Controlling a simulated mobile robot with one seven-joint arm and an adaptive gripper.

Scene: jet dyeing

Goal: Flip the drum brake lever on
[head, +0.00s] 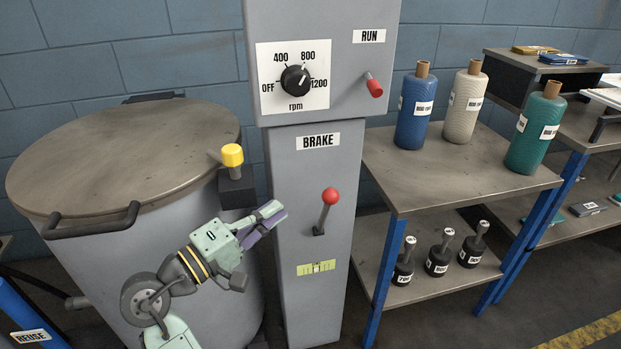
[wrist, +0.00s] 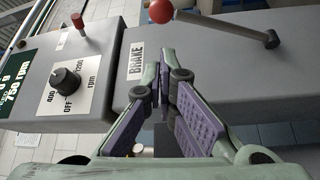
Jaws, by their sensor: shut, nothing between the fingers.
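The brake lever (head: 326,208) stands on the grey column under the BRAKE label (head: 317,141). It has a red ball knob on a metal rod that tilts upward from its slot. In the wrist view the lever (wrist: 215,25) runs across the top, its red knob near the upper middle. My gripper (head: 277,213) is to the left of the lever in the head view, apart from it, at about the height of its rod. In the wrist view my gripper (wrist: 168,75) has its fingertips together and empty, below the knob and beside the BRAKE label (wrist: 137,65).
A yellow-knobbed lever (head: 232,157) stands on a dark block beside the large lidded drum (head: 130,150), close above my gripper. The rpm dial (head: 296,79) and red RUN switch (head: 373,86) are higher on the column. A shelf table (head: 450,185) with yarn cones stands right.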

